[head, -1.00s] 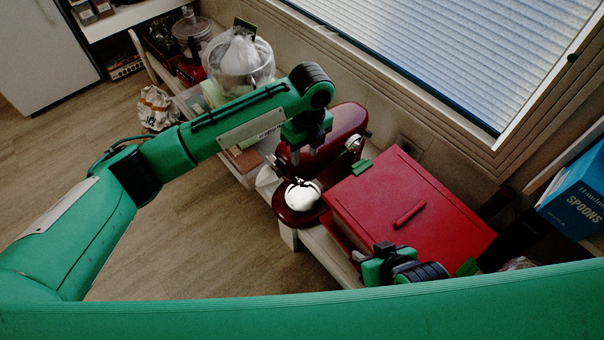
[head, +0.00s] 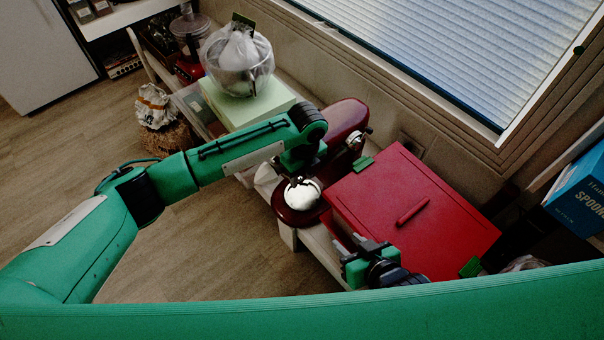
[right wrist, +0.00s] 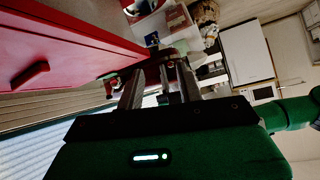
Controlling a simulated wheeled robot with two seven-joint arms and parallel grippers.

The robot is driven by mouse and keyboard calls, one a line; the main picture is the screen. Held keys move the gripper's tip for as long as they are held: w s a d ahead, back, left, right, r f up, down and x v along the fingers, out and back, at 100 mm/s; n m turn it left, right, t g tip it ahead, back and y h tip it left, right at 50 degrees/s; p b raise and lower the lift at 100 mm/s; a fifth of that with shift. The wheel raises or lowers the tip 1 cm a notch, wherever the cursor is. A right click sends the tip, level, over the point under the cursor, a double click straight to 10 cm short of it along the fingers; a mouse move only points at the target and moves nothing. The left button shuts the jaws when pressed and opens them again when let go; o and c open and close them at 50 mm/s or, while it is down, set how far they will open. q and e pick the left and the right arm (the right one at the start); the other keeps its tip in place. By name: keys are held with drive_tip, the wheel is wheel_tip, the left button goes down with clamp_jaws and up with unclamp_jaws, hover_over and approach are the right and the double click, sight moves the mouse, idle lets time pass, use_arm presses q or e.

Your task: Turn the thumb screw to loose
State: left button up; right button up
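A dark red stand mixer (head: 345,117) stands on the bench, with a shiny round metal part (head: 304,194) at its near end. A small metal and black fitting (head: 358,139) shows on its right side; I cannot tell whether it is the thumb screw. My left gripper (head: 297,179) points down over the mixer's near end, its fingertips against or just above the round metal part in the picture. Its finger gap is unclear. My right gripper (head: 362,243) is open and apart from the mixer, in front of the red box. Its spread fingers show in the right wrist view (right wrist: 158,88).
A red box (head: 400,200) with a handle sits right of the mixer. A bagged bowl (head: 238,60) stands on a pale green box (head: 250,103) behind my left arm. A blue box (head: 580,195) is at the far right. Open floor (head: 215,250) lies left of the bench.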

use_arm(q)
clamp_jaws()
drive_tip(key=shift+s+r+p, duration=0.1)
drive_tip(key=shift+p, duration=0.3)
drive_tip(key=t+h+p, duration=0.1)
drive_tip(key=p, duration=0.1)
drive_tip(key=t+h+p, duration=0.1)
drive_tip(key=h, duration=0.1)
drive_tip(key=shift+s+a+t+h+p, duration=0.2)
drive_tip(key=shift+a+t+h+p, duration=0.1)
drive_tip(key=shift+a+p, duration=0.1)
drive_tip(key=shift+s+a+f+t+h, duration=0.15)
drive_tip(key=shift+f+t+h, duration=0.1)
drive_tip(key=shift+t+h, duration=0.45)
use_arm(e)
drive_tip(key=s+d+g+h, duration=0.3)
drive_tip(key=s+d+g, duration=0.2)
drive_tip(key=d, duration=0.3)
drive_tip(key=shift+d+m+g, duration=0.15)
drive_tip(key=shift+m+g, duration=0.25)
drive_tip(key=shift+g, duration=0.1)
use_arm(q)
drive_tip(key=shift+h+p, duration=0.3)
drive_tip(key=shift+h, duration=0.1)
drive_tip(key=shift+o, duration=0.9)
unclamp_jaws()
